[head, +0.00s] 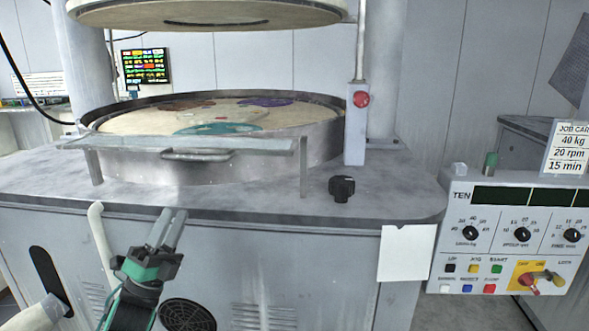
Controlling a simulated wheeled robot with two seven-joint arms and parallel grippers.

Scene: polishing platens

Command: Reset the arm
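My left gripper (172,225) comes in from the lower left, in front of the machine's front face. Its two grey fingers point up and away, lie close together and hold nothing that I can see. My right gripper is out of view. The polishing machine has a round lower platen (235,117) inside a metal rim, with coloured discs on it: teal, purple and dark red. The upper platen (205,12) hangs above it, with a clear gap between them.
A guard bar with a handle (197,154) spans the platen's front. A black knob (342,188) stands on the machine top (270,198). The control panel (512,236) is at the right, with a job card (567,148) above it. A red button (361,99) sits on a post.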

